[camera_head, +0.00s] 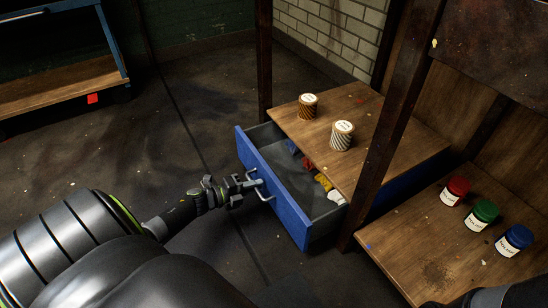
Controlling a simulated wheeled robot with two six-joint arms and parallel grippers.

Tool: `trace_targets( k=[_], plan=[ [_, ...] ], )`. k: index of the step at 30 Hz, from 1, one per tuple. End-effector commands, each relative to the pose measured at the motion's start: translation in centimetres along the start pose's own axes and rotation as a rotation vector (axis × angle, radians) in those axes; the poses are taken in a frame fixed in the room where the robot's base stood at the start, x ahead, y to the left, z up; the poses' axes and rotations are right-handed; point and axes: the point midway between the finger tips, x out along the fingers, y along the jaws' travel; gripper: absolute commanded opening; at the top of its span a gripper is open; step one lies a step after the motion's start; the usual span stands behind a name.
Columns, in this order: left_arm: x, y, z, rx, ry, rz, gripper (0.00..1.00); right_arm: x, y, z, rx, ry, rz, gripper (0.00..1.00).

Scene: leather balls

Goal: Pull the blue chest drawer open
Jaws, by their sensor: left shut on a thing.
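The blue chest drawer (285,207) is pulled out from under a wooden top, and its grey inside shows. Several small coloured things lie in it, partly hidden by the wooden top. My left gripper (254,184) is shut on the drawer's metal handle (264,193) at the middle of the blue front. My right gripper is not in view; only a dark part of mine shows at the bottom right corner.
Red (455,191), green (482,215) and blue jars (514,240) stand on the lower wooden shelf (405,240). A dark post (395,115) rises beside the drawer.

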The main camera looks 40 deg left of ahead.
Motion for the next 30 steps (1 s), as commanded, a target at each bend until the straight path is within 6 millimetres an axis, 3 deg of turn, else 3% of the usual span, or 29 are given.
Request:
trace_targets(
  k=[1,6,15,21,30],
  plan=[
    [-1.7,0.3,0.0,0.000,-0.001,0.007,0.00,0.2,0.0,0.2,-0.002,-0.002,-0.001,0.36],
    [-6.3,1.3,0.0,-0.001,-0.002,0.006,0.00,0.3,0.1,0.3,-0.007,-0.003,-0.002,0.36],
    [-12.9,2.6,0.0,-0.001,-0.002,0.005,0.00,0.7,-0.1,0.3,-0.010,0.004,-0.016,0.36],
    [-15.5,3.1,0.0,0.000,-0.001,0.002,0.00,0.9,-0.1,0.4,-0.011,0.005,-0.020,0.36],
    [-16.8,3.4,0.1,0.000,-0.001,0.001,0.00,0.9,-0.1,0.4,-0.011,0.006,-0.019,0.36]
  ],
)
